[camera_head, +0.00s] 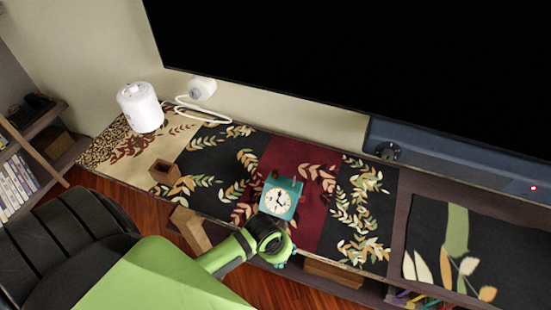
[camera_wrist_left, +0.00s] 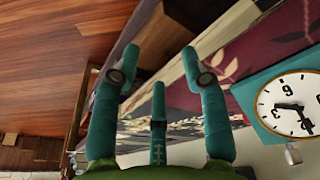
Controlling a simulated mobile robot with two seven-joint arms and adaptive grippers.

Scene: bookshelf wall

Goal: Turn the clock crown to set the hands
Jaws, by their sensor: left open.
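A small teal clock (camera_head: 279,199) with a white face and black hands stands on the patterned cloth near the shelf's front edge. It also shows at the right of the left wrist view (camera_wrist_left: 270,90), cut off by the picture edge. A small silvery knob (camera_wrist_left: 293,154), perhaps the crown, sticks out beside the face. My left gripper (camera_head: 285,258) is just in front of the clock, nearer the shelf edge. In the left wrist view its three teal fingers (camera_wrist_left: 158,72) are spread and empty, apart from the clock. My right gripper is not in view.
A large black screen (camera_head: 360,70) overhangs the back. A white cylinder (camera_head: 141,107), a white device (camera_head: 202,89) with a cable, and an open wooden box (camera_head: 165,172) stand left of the clock. The cloth (camera_head: 310,215) right of the clock is clear.

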